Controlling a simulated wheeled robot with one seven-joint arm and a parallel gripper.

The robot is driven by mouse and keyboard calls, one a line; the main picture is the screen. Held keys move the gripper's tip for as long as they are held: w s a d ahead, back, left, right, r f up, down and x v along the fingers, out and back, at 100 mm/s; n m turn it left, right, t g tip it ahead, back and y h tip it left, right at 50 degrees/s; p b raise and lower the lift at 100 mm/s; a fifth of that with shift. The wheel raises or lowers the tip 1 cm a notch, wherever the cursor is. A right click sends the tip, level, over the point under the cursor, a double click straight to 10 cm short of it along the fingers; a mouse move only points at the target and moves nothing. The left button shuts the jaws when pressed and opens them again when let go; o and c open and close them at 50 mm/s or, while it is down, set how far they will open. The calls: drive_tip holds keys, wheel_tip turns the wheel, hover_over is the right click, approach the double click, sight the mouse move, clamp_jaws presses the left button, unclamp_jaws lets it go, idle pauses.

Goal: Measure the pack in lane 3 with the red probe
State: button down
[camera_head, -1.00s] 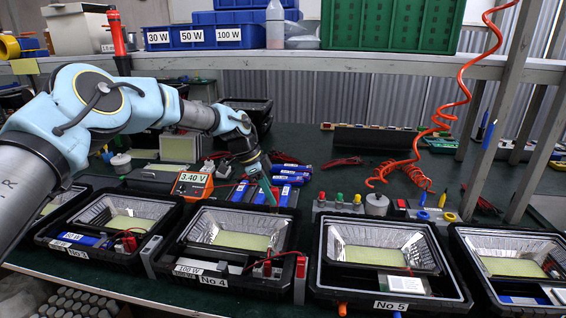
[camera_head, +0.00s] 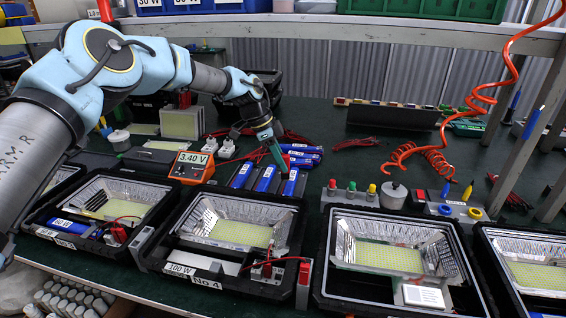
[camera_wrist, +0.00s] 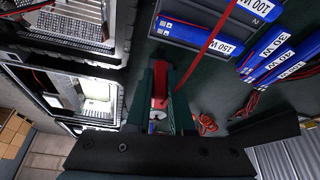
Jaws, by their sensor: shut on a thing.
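My gripper (camera_head: 279,156) is shut on the red probe, which shows in the wrist view (camera_wrist: 160,85) upright between the green fingers. In the head view the fingers mostly hide the probe. The gripper hangs over the right end of a dark lane tray (camera_wrist: 168,43) with blue packs. The rightmost pack (camera_head: 292,184) lies just below the fingertips; in the wrist view a pack (camera_wrist: 195,32) reads 150 W. Contact between probe and pack cannot be told. The orange meter (camera_head: 192,167) left of the tray shows 3.40 V.
Floodlight housings stand in a row along the front, one (camera_head: 228,232) marked No 4. Loose blue packs (camera_head: 305,157) and red leads lie behind the tray. A block with coloured knobs (camera_head: 351,190) stands to the right. A coiled orange hose (camera_head: 480,95) hangs at the right.

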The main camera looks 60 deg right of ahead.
sight(282, 178)
drive_tip(key=shift+f+b, duration=1.7)
drive_tip(key=shift+f, duration=1.2)
drive_tip(key=shift+f+b, duration=0.75)
idle(1.1)
drive_tip(key=shift+r, duration=0.1)
drive_tip(key=shift+r+p, duration=1.45)
drive_tip(key=shift+r, duration=2.05)
